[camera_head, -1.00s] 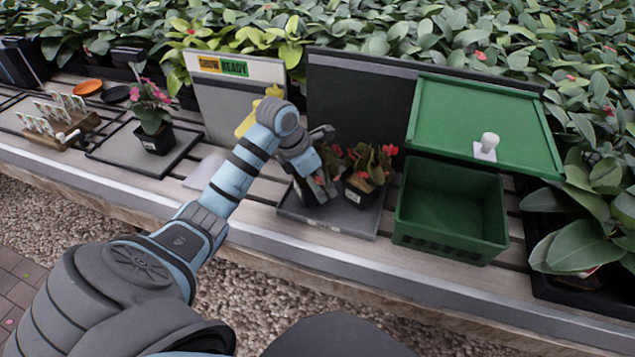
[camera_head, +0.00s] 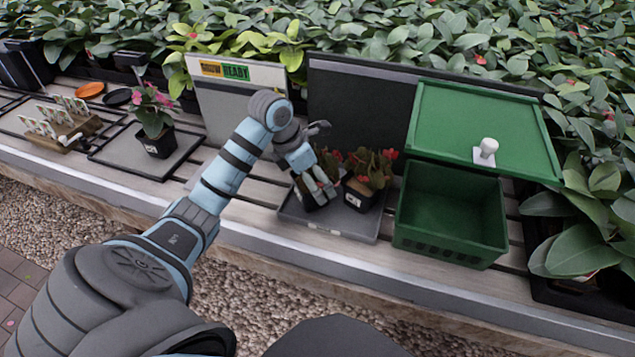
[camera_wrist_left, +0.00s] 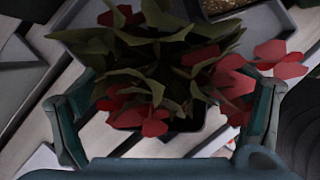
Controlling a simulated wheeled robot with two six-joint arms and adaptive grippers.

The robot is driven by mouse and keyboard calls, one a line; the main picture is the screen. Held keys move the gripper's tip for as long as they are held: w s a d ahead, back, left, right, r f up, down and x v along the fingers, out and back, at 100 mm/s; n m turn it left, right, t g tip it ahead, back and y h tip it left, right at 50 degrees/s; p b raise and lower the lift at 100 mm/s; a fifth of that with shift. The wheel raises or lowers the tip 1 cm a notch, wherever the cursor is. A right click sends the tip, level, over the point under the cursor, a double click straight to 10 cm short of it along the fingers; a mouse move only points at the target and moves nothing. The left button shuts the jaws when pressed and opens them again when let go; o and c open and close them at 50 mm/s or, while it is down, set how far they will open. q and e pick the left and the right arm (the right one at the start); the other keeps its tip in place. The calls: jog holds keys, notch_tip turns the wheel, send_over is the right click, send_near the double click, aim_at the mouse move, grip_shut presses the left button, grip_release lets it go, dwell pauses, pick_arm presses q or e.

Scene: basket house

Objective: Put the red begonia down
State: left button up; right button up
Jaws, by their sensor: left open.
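A red begonia in a dark pot (camera_head: 312,199) stands at the left side of a grey tray (camera_head: 332,228) in the head view, partly hidden by my left gripper (camera_head: 319,190). In the left wrist view the red-flowered begonia (camera_wrist_left: 165,75) fills the middle, with dark green leaves. The fingers of my left gripper (camera_wrist_left: 165,125) stand apart on either side of it, open. Leaves hide most of the pot, so I cannot tell whether a finger touches it. My right gripper is not in view.
A second red-flowered pot (camera_head: 366,185) stands close on the right on the same tray. A green crate (camera_head: 450,215) with a green lid (camera_head: 480,125) behind it is further right. A pink-flowered pot (camera_head: 155,130) stands at left. Dark and white boards rise behind the gripper.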

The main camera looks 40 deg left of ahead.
pick_arm(q)
jog(key=p+v, duration=0.1)
jog(key=v, duration=0.8)
